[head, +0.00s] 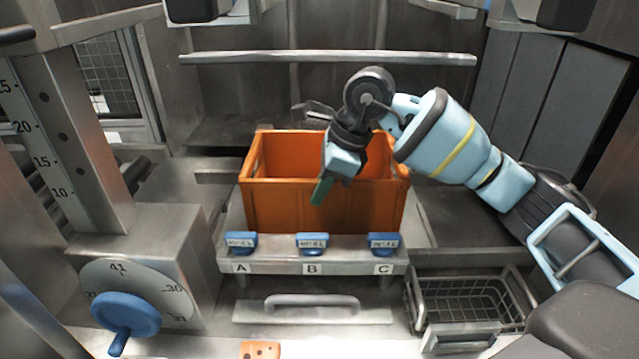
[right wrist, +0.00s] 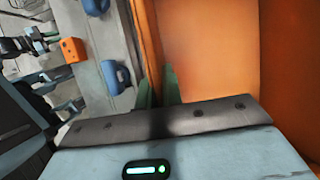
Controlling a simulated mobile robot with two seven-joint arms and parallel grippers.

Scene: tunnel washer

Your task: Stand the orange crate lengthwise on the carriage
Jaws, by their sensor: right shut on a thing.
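The orange crate (head: 285,207) stands upright and open-topped on the metal carriage (head: 232,222), its long side running left to right behind the front bar. It also shows large in the right wrist view (right wrist: 215,45). My right gripper (head: 321,190) reaches down over the crate's front wall. It is shut on that wall, with one green finger outside and the other inside, as the right wrist view (right wrist: 158,88) shows. The inner finger is hidden in the head view. The crate's floor is mostly hidden.
Blue knobs (head: 312,241) stand along the front bar, marked A, B and C. A blue handwheel (head: 125,313) with a dial is at the front left. A wire basket (head: 470,298) is at the front right. A small orange block (head: 260,350) lies at the front edge.

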